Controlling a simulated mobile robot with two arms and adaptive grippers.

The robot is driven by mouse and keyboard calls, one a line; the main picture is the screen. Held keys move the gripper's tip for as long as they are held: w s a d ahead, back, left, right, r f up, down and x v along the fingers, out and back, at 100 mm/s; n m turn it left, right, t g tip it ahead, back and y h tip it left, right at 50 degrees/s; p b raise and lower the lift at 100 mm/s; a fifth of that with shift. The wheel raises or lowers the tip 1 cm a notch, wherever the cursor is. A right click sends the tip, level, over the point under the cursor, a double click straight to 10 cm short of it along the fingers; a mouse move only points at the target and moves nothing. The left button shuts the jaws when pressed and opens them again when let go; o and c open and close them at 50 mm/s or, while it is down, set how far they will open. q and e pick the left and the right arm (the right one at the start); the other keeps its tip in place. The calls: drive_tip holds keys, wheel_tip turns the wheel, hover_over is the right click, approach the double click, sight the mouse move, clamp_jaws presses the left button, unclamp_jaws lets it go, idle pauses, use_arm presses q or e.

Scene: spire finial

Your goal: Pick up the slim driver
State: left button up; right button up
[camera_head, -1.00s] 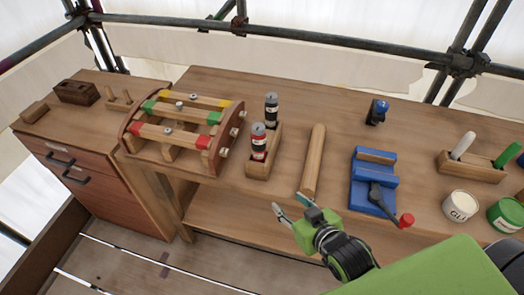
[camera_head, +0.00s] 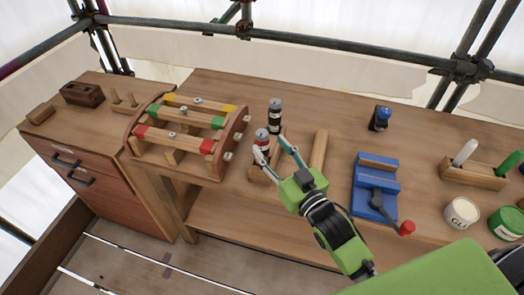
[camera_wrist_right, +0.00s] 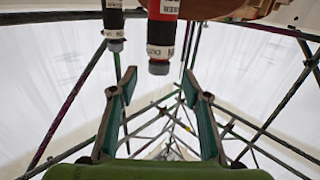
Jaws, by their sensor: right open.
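Two upright cylinders with grey ends, one red (camera_head: 262,138) and one black (camera_head: 275,112), stand in a wooden holder. I cannot tell which of them is the slim driver. In the right wrist view the red cylinder (camera_wrist_right: 162,35) is ahead, across the gap between the fingers, and the black cylinder (camera_wrist_right: 114,22) is above the left-hand finger. My right gripper (camera_head: 273,148) is open and empty, at the near side of the holder, its fingers partly hiding the holder and the red cylinder. My left gripper is not in view.
A wooden bar (camera_head: 319,150) lies just right of the holder. A curved wooden rack (camera_head: 182,135) with coloured strips stands to the left. A blue fixture (camera_head: 364,185) with a red-knobbed lever is to the right, near a white tin (camera_head: 461,213) and a green tin (camera_head: 507,223).

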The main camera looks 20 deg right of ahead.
sight(265, 138)
drive_tip(key=w, duration=0.1)
drive_tip(key=w+p, duration=0.1)
drive_tip(key=w, duration=0.1)
drive_tip(key=w+a+p, duration=0.1)
drive_tip(key=w, duration=0.1)
drive_tip(key=shift+w+r, duration=0.25)
drive_tip(key=shift+w+f, duration=0.15)
drive_tip(key=shift+w, duration=0.1)
clamp_jaws()
